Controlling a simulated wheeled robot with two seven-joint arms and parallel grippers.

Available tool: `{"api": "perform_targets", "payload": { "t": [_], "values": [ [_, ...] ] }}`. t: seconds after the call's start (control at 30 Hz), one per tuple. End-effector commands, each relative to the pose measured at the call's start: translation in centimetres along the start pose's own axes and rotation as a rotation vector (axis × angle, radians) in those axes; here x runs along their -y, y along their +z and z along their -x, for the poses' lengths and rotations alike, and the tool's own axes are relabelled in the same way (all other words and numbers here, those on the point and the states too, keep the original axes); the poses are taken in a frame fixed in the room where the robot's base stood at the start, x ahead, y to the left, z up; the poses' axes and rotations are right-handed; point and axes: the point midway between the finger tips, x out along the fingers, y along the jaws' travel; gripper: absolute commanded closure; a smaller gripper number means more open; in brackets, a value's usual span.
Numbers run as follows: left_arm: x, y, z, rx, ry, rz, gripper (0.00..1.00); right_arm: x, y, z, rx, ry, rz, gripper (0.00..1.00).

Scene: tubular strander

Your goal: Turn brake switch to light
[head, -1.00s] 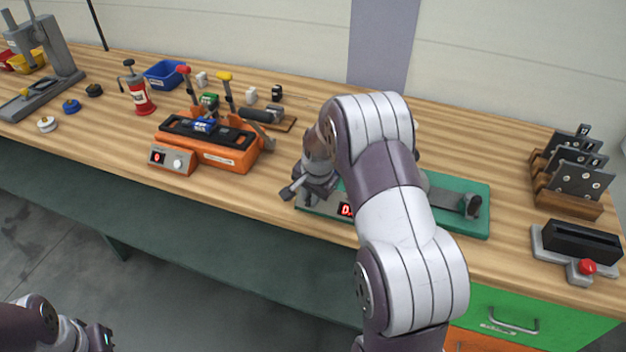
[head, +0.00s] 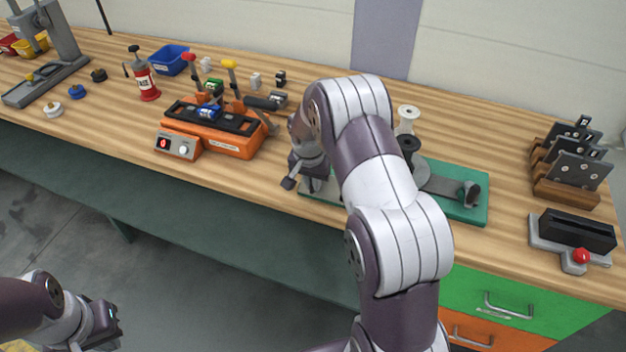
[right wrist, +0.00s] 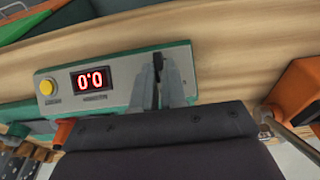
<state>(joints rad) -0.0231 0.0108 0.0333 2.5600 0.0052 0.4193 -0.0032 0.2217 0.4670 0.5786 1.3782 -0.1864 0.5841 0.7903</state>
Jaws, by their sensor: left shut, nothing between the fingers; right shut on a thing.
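A grey control panel (right wrist: 115,98) with a red lit display, a yellow button and a small black switch (right wrist: 156,68) fills the middle of the right wrist view. My right gripper's (right wrist: 163,80) two fingers are closed on the black switch at the panel's right end. In the head view the right gripper (head: 304,178) is at the left end of the green-based machine (head: 458,208), and my arm hides the panel and switch. My left gripper (head: 112,325) is shut and empty, low at the left, away from the table. The switch's exact setting cannot be read.
An orange device (head: 228,143) with a red display stands left of the right gripper. A black-and-grey box with a red knob (head: 580,256) and a wooden rack of plates (head: 565,190) are at the right. Bare tabletop lies between the machine and the rack.

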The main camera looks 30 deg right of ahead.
Motion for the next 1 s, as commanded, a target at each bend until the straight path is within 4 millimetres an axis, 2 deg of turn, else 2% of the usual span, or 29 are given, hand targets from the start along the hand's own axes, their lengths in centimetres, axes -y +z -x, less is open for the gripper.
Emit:
{"api": "perform_targets", "payload": {
  "t": [0.07, 0.1, 0.17, 0.47, 0.57, 0.8, 1.0],
  "values": [
    [0.0, 0.0, -0.1, 0.000, 0.000, 0.000, 1.00, -0.3, 0.7, -0.7, 0.018, 0.012, 0.002, 1.00],
    [0.0, 0.0, -0.1, 0.000, 0.000, 0.000, 1.00, -0.3, 0.7, -0.7, 0.019, 0.012, 0.001, 0.82],
    [0.0, 0.0, -0.1, 0.000, 0.000, 0.000, 1.00, -0.3, 0.7, -0.7, 0.018, 0.012, 0.001, 0.63],
    [0.0, 0.0, -0.1, 0.000, 0.000, 0.000, 1.00, -0.2, 0.4, -0.3, 0.010, 0.006, 0.000, 0.63],
    [0.0, 0.0, -0.3, 0.000, 0.000, 0.000, 1.00, -0.1, 0.2, 0.8, 0.006, 0.003, 0.000, 0.63],
    [0.0, 0.1, -1.1, 0.000, 0.000, 0.000, 1.00, 0.0, 0.2, 7.1, 0.007, 0.003, 0.000, 0.63],
    [0.0, 0.2, -1.4, 0.000, 0.000, 0.000, 1.00, -0.1, 0.2, 11.1, 0.011, 0.006, 0.001, 0.63]
  ]
}}
